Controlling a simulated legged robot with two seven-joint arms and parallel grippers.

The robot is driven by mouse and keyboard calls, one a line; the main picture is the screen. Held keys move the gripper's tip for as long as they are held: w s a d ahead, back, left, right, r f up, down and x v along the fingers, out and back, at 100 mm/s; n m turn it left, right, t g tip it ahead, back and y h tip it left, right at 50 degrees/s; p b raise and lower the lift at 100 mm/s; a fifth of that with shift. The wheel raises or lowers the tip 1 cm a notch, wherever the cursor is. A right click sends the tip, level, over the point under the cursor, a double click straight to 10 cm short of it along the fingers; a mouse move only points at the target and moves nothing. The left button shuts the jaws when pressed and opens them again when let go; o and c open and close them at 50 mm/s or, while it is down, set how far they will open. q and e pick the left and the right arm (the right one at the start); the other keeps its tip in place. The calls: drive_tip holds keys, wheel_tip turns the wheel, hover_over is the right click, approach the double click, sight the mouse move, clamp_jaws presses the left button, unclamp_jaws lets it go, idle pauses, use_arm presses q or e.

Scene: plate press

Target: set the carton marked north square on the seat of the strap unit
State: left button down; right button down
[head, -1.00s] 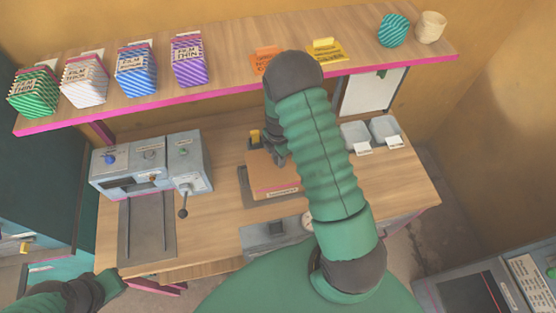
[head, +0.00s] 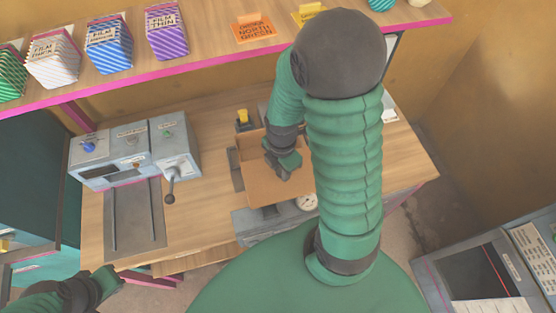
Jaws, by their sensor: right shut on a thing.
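A brown carton (head: 255,187) is in the middle of the bench in the head view. My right gripper (head: 284,166) is shut on its upper right part. The carton seems lifted and tilted, with its large face toward me. No north marking is readable on it. A dark grey plate (head: 235,168) shows beside the carton, with a yellow-topped part (head: 243,117) behind; I cannot tell whether this is the strap unit. The carton and my arm hide most of it. My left gripper (head: 106,283) is at the lower left, away from the carton; its fingers are unclear.
A grey machine (head: 130,155) with buttons and a lever stands left, a dark railed plate (head: 134,220) before it. A dial unit (head: 307,202) sits at the front edge. The shelf (head: 205,45) holds striped film packs and an orange card reading order north green (head: 254,29). Bare bench lies between.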

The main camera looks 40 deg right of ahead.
drive_tip(key=w+d+r+p, duration=0.2)
drive_tip(key=w+d+p, duration=0.55)
drive_tip(key=w, duration=0.65)
wheel_tip(320, 180, down, 6)
drive_tip(key=b, duration=0.5)
drive_tip(key=shift+s+b, duration=0.35)
drive_tip(key=shift+b, duration=0.05)
drive_tip(key=shift+a, duration=0.2)
drive_tip(key=shift+d, duration=0.15)
drive_tip(key=shift+f, duration=0.5)
idle(0.6)
